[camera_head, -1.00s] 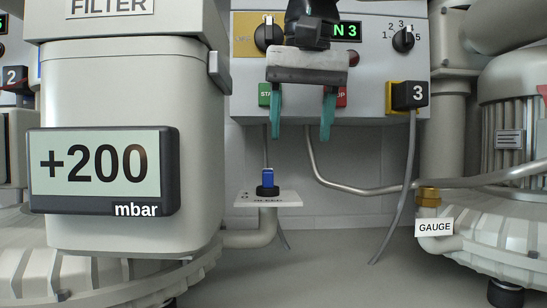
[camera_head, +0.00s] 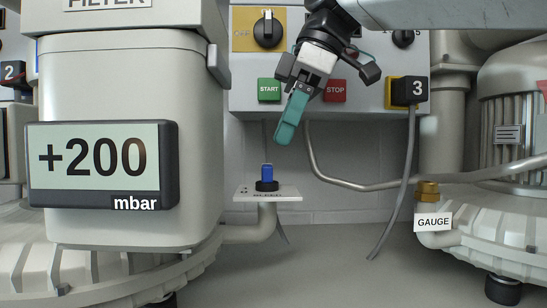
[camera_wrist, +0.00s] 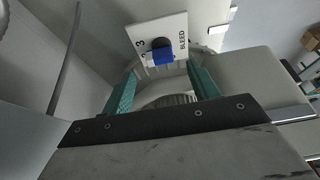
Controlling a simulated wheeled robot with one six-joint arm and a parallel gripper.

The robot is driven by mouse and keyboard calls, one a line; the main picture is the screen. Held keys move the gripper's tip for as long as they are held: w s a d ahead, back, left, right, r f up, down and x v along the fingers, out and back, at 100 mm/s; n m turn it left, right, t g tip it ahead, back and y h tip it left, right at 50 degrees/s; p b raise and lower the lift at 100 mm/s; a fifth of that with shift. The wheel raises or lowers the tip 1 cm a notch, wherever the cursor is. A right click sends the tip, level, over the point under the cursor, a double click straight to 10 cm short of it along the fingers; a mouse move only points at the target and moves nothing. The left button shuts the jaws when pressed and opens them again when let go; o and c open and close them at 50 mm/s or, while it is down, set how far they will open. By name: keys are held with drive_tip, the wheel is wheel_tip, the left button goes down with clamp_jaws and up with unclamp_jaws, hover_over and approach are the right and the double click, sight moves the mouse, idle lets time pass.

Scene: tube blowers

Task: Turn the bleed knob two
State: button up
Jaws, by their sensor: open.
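The bleed knob (camera_head: 267,177) has a blue grip on a black base and stands upright on a white plate marked BLEED (camera_head: 283,194), at the end of a grey pipe. My gripper (camera_head: 288,130) is above it and slightly to its right in the head view, tilted down toward it and empty. In the wrist view the blue knob (camera_wrist: 163,56) lies beyond the fingertips, between the lines of the two teal fingers (camera_wrist: 160,80). The fingers are apart and do not touch it. The plate's digits 2 and 3 show there.
The filter housing (camera_head: 130,90) with a +200 mbar display (camera_head: 100,165) stands close left of the knob. A control box with START (camera_head: 269,90) and STOP (camera_head: 336,91) buttons is behind my gripper. A grey cable and bent pipe (camera_head: 350,184) run at right.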

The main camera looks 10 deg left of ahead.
sight(270, 165)
drive_tip(key=x, duration=0.5)
drive_tip(key=c, duration=1)
drive_tip(key=shift+s+d+m+t, duration=0.1)
drive_tip(key=shift+m+t, duration=0.35)
drive_tip(key=shift+m, duration=0.7)
drive_tip(key=shift+s+d+m+t, duration=0.1)
drive_tip(key=shift+m+t, duration=0.35)
drive_tip(key=shift+m, duration=0.7)
drive_tip(key=o, duration=1)
drive_tip(key=shift+r, duration=0.1)
